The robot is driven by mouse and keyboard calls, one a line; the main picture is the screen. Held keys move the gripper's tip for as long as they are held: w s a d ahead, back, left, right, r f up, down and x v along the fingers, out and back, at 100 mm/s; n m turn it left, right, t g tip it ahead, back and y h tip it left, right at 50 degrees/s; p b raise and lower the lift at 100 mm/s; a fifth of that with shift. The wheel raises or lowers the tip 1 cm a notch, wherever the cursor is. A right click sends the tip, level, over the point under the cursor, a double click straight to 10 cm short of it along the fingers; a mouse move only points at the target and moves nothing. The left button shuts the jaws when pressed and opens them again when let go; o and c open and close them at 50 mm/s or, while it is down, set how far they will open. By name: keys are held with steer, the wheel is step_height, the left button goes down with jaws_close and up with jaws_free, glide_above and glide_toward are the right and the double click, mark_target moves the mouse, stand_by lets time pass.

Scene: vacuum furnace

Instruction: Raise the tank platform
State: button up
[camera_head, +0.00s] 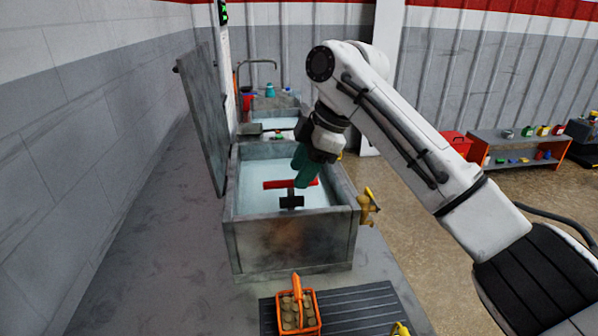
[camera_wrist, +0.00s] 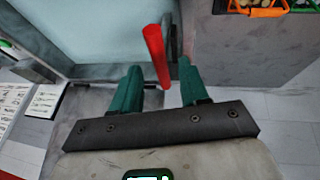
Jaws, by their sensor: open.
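The tank (camera_head: 290,245) is an open grey metal box on the counter, with pale liquid or a pale surface inside. A red bar handle (camera_head: 275,184) on a dark upright (camera_head: 291,201) stands in the tank near its front wall. The platform itself cannot be made out. My gripper (camera_head: 303,170) is open, with green fingers pointing down at the handle. In the wrist view the red handle (camera_wrist: 155,52) reaches between the spread fingers (camera_wrist: 159,80). Whether a finger touches it cannot be told.
A raised lid (camera_head: 203,120) stands on the tank's left. A brass tap (camera_head: 368,206) sticks out at its right. An orange basket (camera_head: 298,312) of brown pieces sits in front on a ribbed mat (camera_head: 360,308). A sink (camera_head: 275,123) lies behind.

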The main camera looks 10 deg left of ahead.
steer(key=shift+x, duration=0.9)
jaws_close()
